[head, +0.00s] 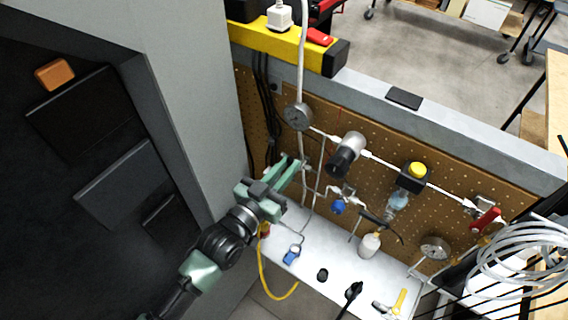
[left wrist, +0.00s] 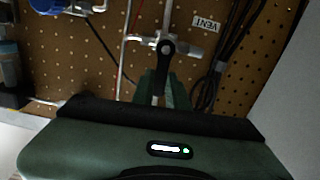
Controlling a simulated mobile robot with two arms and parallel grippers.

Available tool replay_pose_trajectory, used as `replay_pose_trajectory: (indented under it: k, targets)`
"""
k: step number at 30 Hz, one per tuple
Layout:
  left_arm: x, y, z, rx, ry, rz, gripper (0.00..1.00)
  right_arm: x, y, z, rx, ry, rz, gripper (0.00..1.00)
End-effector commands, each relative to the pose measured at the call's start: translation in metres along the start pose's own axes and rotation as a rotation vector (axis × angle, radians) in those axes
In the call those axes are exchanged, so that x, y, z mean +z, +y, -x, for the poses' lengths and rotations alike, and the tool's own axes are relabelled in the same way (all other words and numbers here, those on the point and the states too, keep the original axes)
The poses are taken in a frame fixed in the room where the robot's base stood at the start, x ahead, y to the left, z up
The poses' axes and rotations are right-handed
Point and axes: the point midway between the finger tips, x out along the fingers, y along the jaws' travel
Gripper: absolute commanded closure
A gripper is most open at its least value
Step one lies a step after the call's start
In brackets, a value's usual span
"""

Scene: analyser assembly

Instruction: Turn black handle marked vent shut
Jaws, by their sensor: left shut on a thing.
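The black vent handle (left wrist: 165,62) is in the upper middle of the left wrist view, on a small silver valve (left wrist: 185,49). The VENT label (left wrist: 205,20) is on the pegboard just right of it. The handle points down in the picture, across the line of the valve's metal body. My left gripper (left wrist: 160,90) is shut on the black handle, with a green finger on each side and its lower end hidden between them. In the head view the left gripper (head: 294,174) reaches to the left part of the pegboard, where its fingers largely hide the handle. My right gripper is not in view.
Black cables (left wrist: 235,50) hang right of the valve in the wrist view. A blue knob (head: 338,207), a yellow-topped filter (head: 412,176) and a red handle (head: 487,220) are farther right. A white shelf (head: 322,252) runs below.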

Motion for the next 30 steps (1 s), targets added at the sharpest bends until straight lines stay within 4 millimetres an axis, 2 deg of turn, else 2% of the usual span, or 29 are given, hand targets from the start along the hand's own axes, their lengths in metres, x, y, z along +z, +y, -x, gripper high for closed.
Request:
replay_pose_trajectory:
  k: [9,22,23,24,25,30]
  targets:
    - [0.0010,0.0032,0.0002,0.000,-0.001,-0.076,1.00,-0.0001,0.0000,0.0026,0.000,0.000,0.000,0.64]
    - [0.0015,0.0034,0.0003,0.000,-0.002,-0.083,1.00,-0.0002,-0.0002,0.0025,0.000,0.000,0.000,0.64]
    - [0.0015,0.0034,0.0003,0.000,-0.002,-0.083,0.77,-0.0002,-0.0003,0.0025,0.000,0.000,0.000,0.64]
    - [0.0014,0.0034,0.0003,0.000,-0.002,-0.083,0.66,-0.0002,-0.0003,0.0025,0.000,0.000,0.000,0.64]
    - [0.0014,0.0034,0.0003,0.000,-0.002,-0.083,0.64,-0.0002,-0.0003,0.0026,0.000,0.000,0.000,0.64]
    - [0.0009,0.0033,0.0002,0.000,-0.001,-0.082,0.64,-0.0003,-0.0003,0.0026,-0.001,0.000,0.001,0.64]
